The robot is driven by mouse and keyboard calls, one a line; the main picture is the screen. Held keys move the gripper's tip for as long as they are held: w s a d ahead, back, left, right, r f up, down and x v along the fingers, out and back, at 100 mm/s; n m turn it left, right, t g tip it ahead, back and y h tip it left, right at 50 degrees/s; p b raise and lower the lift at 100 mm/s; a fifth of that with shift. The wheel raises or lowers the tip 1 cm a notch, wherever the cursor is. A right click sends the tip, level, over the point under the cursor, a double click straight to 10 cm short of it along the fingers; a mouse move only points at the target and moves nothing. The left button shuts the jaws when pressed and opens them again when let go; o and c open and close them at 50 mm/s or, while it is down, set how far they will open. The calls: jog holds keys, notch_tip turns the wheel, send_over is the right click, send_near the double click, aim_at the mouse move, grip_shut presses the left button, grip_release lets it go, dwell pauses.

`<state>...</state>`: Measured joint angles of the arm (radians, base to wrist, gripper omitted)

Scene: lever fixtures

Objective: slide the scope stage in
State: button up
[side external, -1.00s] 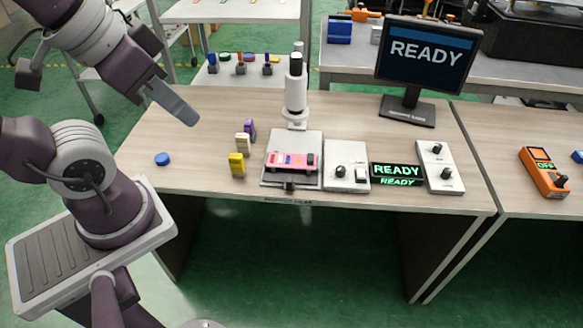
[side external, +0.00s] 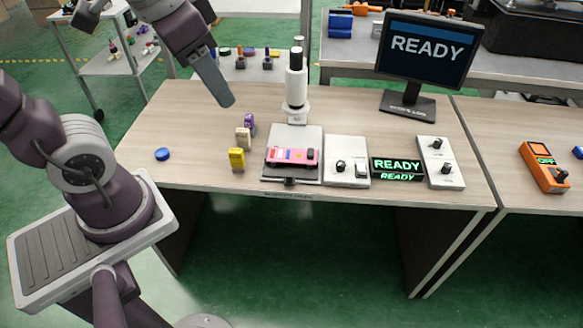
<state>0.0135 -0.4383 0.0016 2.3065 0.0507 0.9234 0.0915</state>
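The scope (side external: 296,85) is a white upright column at the back middle of the table. Its stage (side external: 310,141) is a flat grey plate in front of the column, with a pink car-like piece (side external: 291,157) lying on its front part. A small dark knob (side external: 290,182) sits at the stage's front edge. My gripper (side external: 225,98) is in the air to the left of the scope, above the back left of the table, pointing down and right. It touches nothing. From this side its fingers overlap, so the gap between them cannot be seen.
Yellow (side external: 236,159), cream (side external: 243,139) and purple (side external: 250,124) blocks stand left of the stage. A blue disc (side external: 162,154) lies farther left. A white knob box (side external: 346,161), a READY sign (side external: 397,167) and another control panel (side external: 440,162) stand right. The monitor (side external: 427,46) reads READY.

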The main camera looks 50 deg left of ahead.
jog(key=w+f+m+g, duration=0.2)
jog(key=w+f+g, duration=0.15)
jog(key=w, duration=0.65)
jog(key=m+g+y, duration=0.3)
jog(key=m+g, duration=0.1)
jog(key=m, duration=0.1)
send_over(290, 174)
jog(key=w+d, duration=0.2)
notch_tip(290, 174, down, 24)
jog(key=shift+m, duration=0.3)
jog(key=x, duration=0.8)
jog(key=shift+w+d+f, duration=0.3)
jog(key=shift+f, duration=0.15)
grip_shut()
